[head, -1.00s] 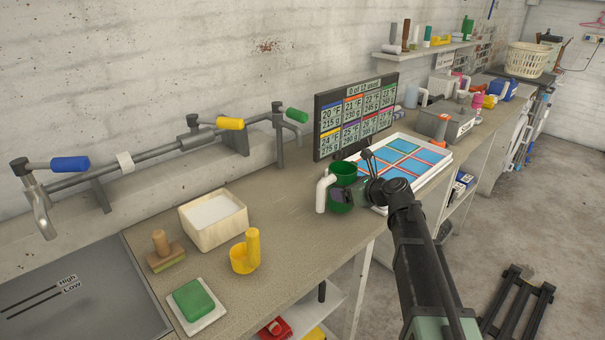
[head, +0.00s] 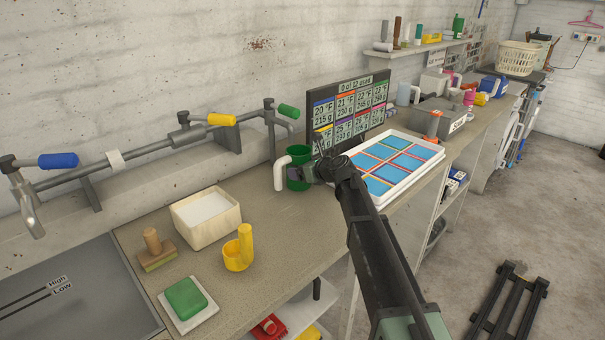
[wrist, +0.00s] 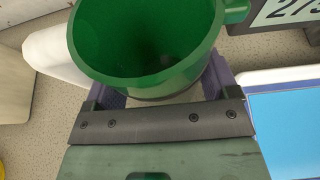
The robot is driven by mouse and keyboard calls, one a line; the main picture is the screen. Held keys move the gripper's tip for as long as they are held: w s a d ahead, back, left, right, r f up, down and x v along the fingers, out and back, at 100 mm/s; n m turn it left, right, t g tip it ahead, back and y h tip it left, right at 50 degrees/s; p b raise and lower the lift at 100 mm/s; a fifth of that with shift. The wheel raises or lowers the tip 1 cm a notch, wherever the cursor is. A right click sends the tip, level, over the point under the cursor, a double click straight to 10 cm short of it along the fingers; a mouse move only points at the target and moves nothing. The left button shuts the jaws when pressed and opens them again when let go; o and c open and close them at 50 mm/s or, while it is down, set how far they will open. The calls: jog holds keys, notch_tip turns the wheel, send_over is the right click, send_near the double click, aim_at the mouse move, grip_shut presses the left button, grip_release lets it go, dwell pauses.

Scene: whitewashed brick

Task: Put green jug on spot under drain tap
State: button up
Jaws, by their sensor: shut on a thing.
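The green jug (head: 299,179) has a white pipe-shaped part (head: 279,175) on its left. My gripper (head: 310,174) is shut on it, and the jug looks upright. In the wrist view the open-topped green jug (wrist: 145,45) sits between my fingers, and its inside looks empty. The wall pipe (head: 155,147) carries a blue-handled tap (head: 57,160) over the sink, a yellow handle (head: 221,119) midway and a green-handled tap (head: 289,111) at the right end. The jug is just below and beside the green-handled tap. I cannot tell which tap is the drain, and no marked spot shows.
A cream box (head: 205,218), a yellow mug (head: 239,252), a wooden stamp-like block (head: 156,250) and a green block on a white dish (head: 186,300) stand on the bench's left. A white tray with blue panels (head: 407,190) and a display (head: 350,112) stand to the right of the jug.

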jog(key=shift+f, duration=0.1)
jog(key=o, duration=1)
jog(key=shift+s+d+r+p, duration=0.2)
jog(key=shift+s+r+p, duration=0.05)
jog(key=shift+r+p, duration=0.1)
jog(key=p+v, duration=0.4)
jog(key=v, duration=0.7)
jog(key=shift+s+d, duration=0.15)
